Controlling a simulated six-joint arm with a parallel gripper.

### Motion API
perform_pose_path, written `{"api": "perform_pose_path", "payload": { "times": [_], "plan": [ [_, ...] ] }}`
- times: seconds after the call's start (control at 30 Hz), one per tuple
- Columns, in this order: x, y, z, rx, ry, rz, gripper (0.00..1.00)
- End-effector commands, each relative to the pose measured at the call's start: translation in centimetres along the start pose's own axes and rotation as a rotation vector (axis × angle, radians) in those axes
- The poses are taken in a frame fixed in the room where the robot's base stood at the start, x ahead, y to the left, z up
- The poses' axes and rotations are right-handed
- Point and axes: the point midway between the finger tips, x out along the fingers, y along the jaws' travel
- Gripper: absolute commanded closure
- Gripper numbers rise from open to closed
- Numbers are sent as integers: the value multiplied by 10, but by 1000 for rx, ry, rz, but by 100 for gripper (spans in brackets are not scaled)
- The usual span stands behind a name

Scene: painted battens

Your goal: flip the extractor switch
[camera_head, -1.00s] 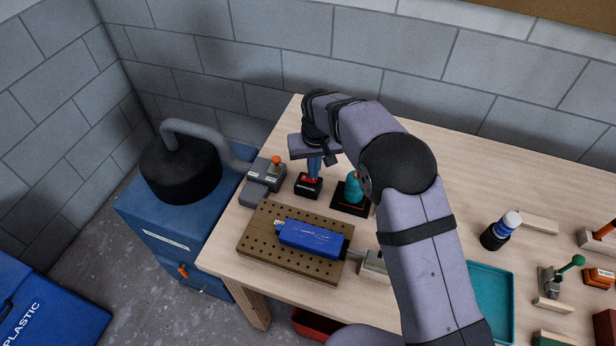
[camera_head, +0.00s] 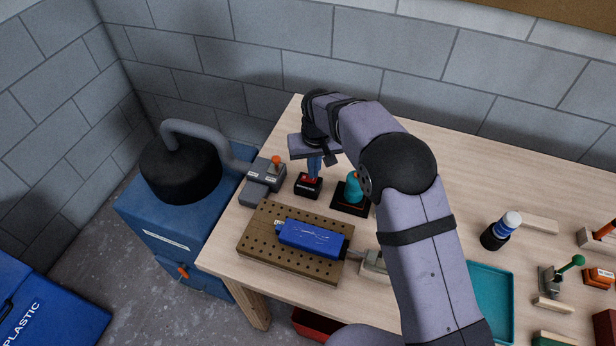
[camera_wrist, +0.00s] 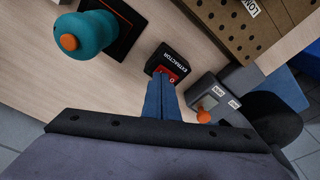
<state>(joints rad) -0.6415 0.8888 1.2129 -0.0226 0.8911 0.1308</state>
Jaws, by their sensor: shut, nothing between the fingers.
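The extractor switch is a small black box (camera_head: 308,190) with a red rocker and a white "EXTRACTOR" label, on the bench near its left end. In the wrist view the same switch box (camera_wrist: 170,58) shows ahead of my fingers, with the red rocker partly hidden behind the fingertips. My gripper (camera_head: 314,174) points down at the switch, its two blue fingers shut together and empty. In the wrist view my gripper (camera_wrist: 164,80) has its fingertips at the rocker's edge. I cannot tell whether they touch it. Which way the rocker is tilted is unclear.
A grey box with an orange-tipped lever (camera_head: 275,162) stands close left of the switch. A teal knob on a black base (camera_head: 352,190) stands close right. In front, a drilled board (camera_head: 262,244) carries a blue block (camera_head: 310,238). A teal tray (camera_head: 491,300) lies further right.

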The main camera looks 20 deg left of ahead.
Motion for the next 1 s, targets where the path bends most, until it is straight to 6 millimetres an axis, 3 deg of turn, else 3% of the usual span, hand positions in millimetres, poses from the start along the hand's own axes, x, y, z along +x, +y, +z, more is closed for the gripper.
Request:
{"api": "perform_pose_path", "payload": {
  "times": [1.0],
  "plan": [
    [10, 0, 2, 0, 0, 0, 100]
  ]
}}
